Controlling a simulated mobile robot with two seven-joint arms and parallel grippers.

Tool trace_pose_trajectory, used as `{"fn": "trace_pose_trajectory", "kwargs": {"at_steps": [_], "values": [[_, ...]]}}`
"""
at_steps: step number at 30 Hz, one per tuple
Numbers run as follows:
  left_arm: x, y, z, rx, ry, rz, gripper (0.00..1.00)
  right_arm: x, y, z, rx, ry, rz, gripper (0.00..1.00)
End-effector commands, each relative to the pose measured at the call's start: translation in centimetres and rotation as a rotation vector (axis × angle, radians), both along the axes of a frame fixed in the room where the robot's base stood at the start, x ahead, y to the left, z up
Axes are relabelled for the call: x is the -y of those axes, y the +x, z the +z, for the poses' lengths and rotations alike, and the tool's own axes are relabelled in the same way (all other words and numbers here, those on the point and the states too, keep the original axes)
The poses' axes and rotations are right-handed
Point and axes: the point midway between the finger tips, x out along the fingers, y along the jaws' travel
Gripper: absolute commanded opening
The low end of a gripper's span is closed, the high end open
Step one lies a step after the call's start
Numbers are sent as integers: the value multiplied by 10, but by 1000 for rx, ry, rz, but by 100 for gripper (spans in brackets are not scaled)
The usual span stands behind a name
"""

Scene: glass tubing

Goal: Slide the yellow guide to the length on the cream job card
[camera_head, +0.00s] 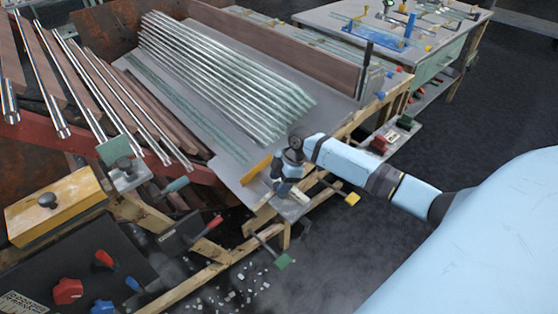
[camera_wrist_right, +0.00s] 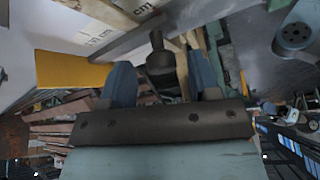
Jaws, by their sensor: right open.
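The yellow guide (camera_head: 257,168) is a thin upright plate at the near end of the grey sloping bench, below the glass tubes (camera_head: 220,75). It also shows at the left in the right wrist view (camera_wrist_right: 70,71). My right gripper (camera_head: 279,174) is beside the guide's right end. In the wrist view its two blue fingers (camera_wrist_right: 162,82) are apart, with a dark knob (camera_wrist_right: 160,62) between them; I cannot tell whether they touch it. A pale surface with "cm" markings (camera_wrist_right: 90,30) lies beyond the guide. I cannot identify the cream job card. My left gripper is not in view.
A yellow box with a black knob (camera_head: 60,205) and a dark panel with red and blue knobs (camera_head: 85,275) are at lower left. Wooden rails and clamps surround the bench's near end. Metal rods (camera_head: 95,90) lie at left.

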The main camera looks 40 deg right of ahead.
Motion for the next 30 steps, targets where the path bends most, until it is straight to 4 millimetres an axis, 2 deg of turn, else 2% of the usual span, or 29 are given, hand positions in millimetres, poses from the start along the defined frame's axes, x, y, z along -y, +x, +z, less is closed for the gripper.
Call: {"fn": "trace_pose_trajectory", "kwargs": {"at_steps": [7,15,21,30], "values": [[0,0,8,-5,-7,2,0,20,-6,51,3,-5,0,56],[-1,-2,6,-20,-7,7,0,39,-13,101,3,-3,1,56],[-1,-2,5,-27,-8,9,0,46,-15,117,1,-1,1,56],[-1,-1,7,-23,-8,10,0,47,-15,119,1,-1,1,56]]}}
